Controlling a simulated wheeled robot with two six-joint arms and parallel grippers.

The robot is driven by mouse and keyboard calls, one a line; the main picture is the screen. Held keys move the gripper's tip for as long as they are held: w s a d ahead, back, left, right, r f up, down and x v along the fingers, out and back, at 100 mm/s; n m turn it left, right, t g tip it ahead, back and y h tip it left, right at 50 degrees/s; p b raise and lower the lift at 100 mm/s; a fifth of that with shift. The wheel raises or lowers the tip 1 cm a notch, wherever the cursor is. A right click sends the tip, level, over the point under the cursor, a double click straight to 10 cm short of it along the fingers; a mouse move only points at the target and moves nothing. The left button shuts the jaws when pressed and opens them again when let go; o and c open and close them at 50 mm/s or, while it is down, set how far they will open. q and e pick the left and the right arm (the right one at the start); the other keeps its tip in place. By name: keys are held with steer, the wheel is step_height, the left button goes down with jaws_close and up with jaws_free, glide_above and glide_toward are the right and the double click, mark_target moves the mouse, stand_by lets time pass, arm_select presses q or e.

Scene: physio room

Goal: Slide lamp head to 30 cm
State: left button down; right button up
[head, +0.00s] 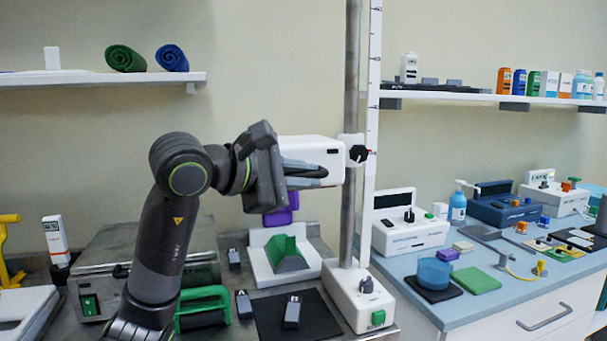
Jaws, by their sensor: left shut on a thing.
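The white lamp head (318,148) is mounted on a grey vertical pole (350,215) through a white sliding collar with a black knob (358,153). A white ruler strip (373,90) runs beside the pole, and a small red pointer at the collar touches its edge. The scale numbers are too small to read. My left gripper (312,173) comes in from the left and is shut on the lamp head; its fingers cover part of the head's lower side. The pole stands on a white base (352,297) with a green switch. My right gripper is out of view.
A purple object (281,210) and a white holder with a green wedge (288,255) stand below the lamp head. A black mat (270,318) lies in front. The blue-topped counter (430,305) at right carries several devices. Shelves hang on both sides.

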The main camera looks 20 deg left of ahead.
arm_select(q)
steer(key=shift+f, duration=0.55)
steer(key=shift+f+b, duration=0.15)
steer(key=shift+b, duration=0.2)
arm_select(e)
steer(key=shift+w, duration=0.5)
arm_select(q)
steer(key=shift+d+f, duration=0.1)
steer(key=shift+f, duration=0.05)
steer(key=c, duration=1.5)
jaws_free()
steer(key=shift+s, duration=0.1)
steer(key=shift+o, duration=0.2)
